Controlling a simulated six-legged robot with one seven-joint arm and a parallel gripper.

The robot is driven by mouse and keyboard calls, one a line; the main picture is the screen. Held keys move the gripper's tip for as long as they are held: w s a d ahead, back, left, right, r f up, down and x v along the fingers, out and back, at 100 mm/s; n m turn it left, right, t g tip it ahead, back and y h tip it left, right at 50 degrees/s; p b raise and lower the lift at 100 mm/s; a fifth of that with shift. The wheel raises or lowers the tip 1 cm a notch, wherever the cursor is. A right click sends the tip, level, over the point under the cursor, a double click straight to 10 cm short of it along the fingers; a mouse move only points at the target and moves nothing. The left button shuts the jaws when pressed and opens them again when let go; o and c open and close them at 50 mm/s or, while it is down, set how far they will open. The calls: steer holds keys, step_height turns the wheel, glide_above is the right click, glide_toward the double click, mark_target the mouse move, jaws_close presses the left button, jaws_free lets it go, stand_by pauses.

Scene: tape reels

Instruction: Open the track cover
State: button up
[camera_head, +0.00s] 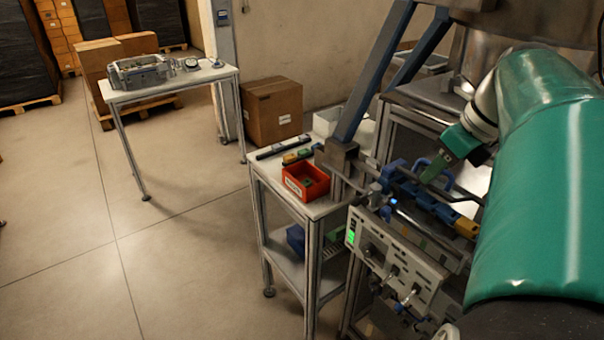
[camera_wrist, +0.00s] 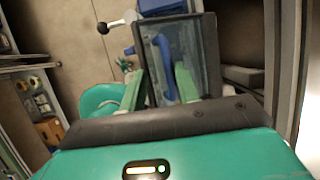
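The track cover (camera_wrist: 205,50) looks like a dark, see-through panel in a dark frame, with a blue bar handle (camera_wrist: 164,62) running along it. In the wrist view my gripper (camera_wrist: 163,84) has its two green fingers apart, one on each side of the handle's near part. I cannot tell whether they touch it. In the head view my gripper (camera_head: 432,172) points down at the blue parts on top of the machine. The cover itself is hard to make out there, and I cannot tell its angle.
The machine's front panel (camera_head: 398,270) has a green screen and several levers. A side table holds a red bin (camera_head: 305,181). A blue-grey post (camera_head: 372,70) rises close left of my arm. A ball-ended lever (camera_wrist: 103,28) sits beside the cover. The floor on the left is clear.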

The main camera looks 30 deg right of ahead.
steer(key=a+v, duration=0.1)
steer(key=v, duration=1.2)
steer(key=w+a+f+n, duration=0.3)
steer(key=a+f+n, duration=0.1)
steer(key=a+n, duration=0.2)
steer(key=w+a+f+n+h, duration=0.1)
steer(key=w+a+f+n, duration=0.3)
steer(key=a+n, duration=0.3)
steer(key=w+a+f+n+g, duration=0.1)
steer(key=w+a+f+n, duration=0.3)
steer(key=a+n, duration=0.2)
steer(key=shift+a+f+n+h, duration=0.25)
steer(key=shift+n+h, duration=0.15)
steer(key=shift+n, duration=0.1)
steer(key=shift+w+d+r, duration=0.1)
